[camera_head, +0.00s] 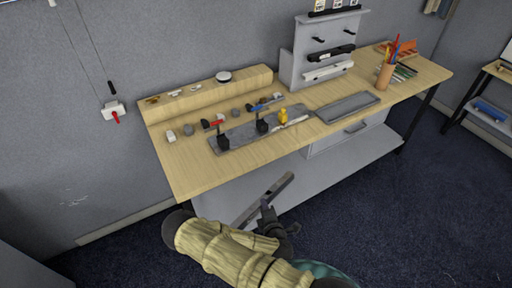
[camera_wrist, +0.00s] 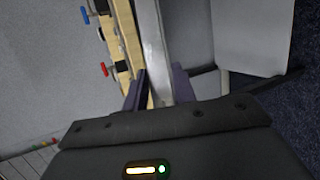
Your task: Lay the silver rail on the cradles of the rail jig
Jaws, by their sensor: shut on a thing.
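The silver rail (camera_head: 278,188) is in my gripper (camera_head: 267,206), held out in front of the table's near edge and apart from the jig. In the wrist view the rail (camera_wrist: 153,45) runs lengthwise between the two fingers of my gripper (camera_wrist: 158,85), which is shut on it. The rail jig (camera_head: 240,139) lies on the left half of the table, a grey base with two black cradles (camera_head: 222,143) (camera_head: 262,127). Red (camera_head: 213,123) and blue (camera_head: 257,107) handles stand beside them. The jig's edge shows partly in the wrist view, with both handles.
A yellow object (camera_head: 283,115) sits at the jig's right end. A grey tray (camera_head: 347,107) and a pencil cup (camera_head: 384,76) are farther right. A raised wooden shelf (camera_head: 208,96) and a grey tool stand (camera_head: 328,48) are behind. Small pieces lie along the shelf's front.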

